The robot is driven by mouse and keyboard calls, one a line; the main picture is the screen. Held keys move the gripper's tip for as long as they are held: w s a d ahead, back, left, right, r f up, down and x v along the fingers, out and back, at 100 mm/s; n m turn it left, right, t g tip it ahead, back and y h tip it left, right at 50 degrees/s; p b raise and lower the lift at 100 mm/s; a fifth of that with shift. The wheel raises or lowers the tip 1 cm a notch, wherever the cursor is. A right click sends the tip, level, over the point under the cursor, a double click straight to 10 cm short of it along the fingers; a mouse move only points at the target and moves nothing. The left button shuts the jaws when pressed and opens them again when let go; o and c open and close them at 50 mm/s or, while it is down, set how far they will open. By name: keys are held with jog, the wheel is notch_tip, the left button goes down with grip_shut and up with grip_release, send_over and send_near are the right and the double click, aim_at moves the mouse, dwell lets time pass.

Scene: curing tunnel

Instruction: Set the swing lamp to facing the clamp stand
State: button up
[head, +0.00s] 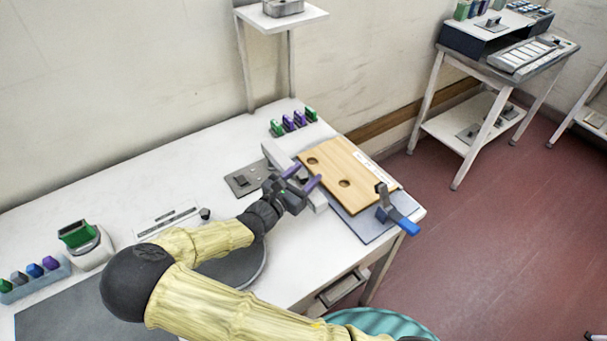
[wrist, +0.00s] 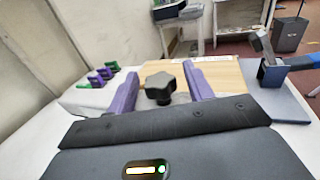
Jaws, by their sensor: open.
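My gripper (head: 302,177) is open, its purple fingers near the grey-white bar (head: 276,155) beside the wooden board. In the wrist view a black lobed knob (wrist: 160,88) shows between the fingers (wrist: 160,74), with gaps on both sides; whether they touch it cannot be told. The head view does not show this knob clearly. A blue-handled clamp (head: 383,203), likely the clamp stand, stands at the board's right front corner; it also shows in the wrist view (wrist: 268,68). I cannot pick out the swing lamp with certainty; the knob may belong to it.
The wooden board (head: 350,168) has two holes and lies on a blue-grey plate. Green and purple pieces (head: 294,121) stand behind it. A grey plate (head: 241,181) lies left of my gripper. A raised shelf (head: 308,17) stands at the back. The table's back left is clear.

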grip_shut()
